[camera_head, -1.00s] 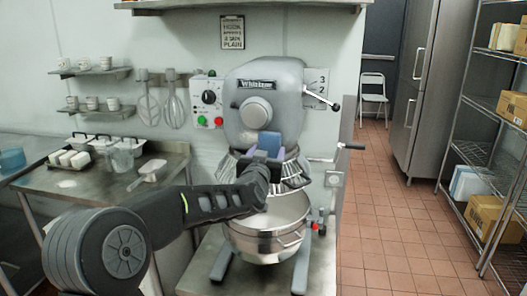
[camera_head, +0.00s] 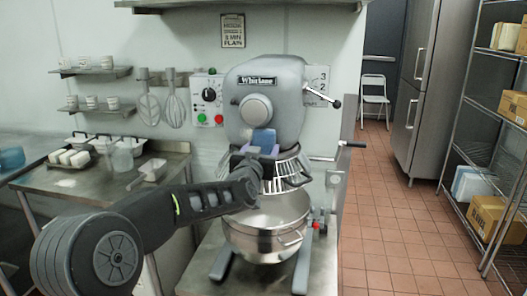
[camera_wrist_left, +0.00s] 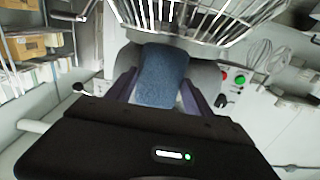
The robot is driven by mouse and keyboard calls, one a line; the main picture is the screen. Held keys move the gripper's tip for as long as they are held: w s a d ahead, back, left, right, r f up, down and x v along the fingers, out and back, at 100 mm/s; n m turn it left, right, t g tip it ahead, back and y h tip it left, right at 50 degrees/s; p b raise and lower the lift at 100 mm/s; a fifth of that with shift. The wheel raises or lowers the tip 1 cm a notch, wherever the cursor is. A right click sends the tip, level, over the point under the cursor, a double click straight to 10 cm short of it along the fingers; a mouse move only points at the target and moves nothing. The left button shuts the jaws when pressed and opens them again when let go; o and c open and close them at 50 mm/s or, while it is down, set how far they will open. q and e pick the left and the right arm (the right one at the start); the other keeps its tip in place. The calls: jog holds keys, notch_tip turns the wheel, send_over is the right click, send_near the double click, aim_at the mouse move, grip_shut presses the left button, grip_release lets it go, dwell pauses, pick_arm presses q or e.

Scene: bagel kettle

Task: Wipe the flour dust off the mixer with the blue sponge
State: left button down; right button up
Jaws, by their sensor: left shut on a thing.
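The grey mixer (camera_head: 284,90) stands at the middle of the head view, with its wire guard (camera_head: 284,172) and steel bowl (camera_head: 267,225) below the head. The blue sponge (camera_head: 263,139) is between the fingers of my left gripper (camera_head: 261,151), up against or just in front of the mixer head below its round hub; I cannot tell whether it touches. In the left wrist view the sponge (camera_wrist_left: 161,78) sits between the two purple-grey fingers, with the wire guard close by. I cannot make out flour dust on the mixer. My right gripper is out of view.
A steel side table (camera_head: 105,180) with white containers and a scoop (camera_head: 150,170) is at the left. A control box (camera_head: 207,98) and whisks hang on the wall. Shelving with cardboard boxes (camera_head: 487,217) is at the right.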

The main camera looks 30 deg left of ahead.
pick_arm(q)
jog(key=shift+a, duration=0.15)
jog(key=shift+s+a+b, duration=0.25)
jog(key=shift+a+b, duration=0.2)
jog(key=shift+b, duration=0.05)
jog(key=shift+s+a+b, duration=0.2)
jog(key=shift+a+b, duration=0.25)
jog(key=shift+b, duration=0.05)
jog(key=shift+s+a+b, duration=0.25)
jog(key=shift+a+b, duration=0.8)
jog(key=shift+b, duration=0.1)
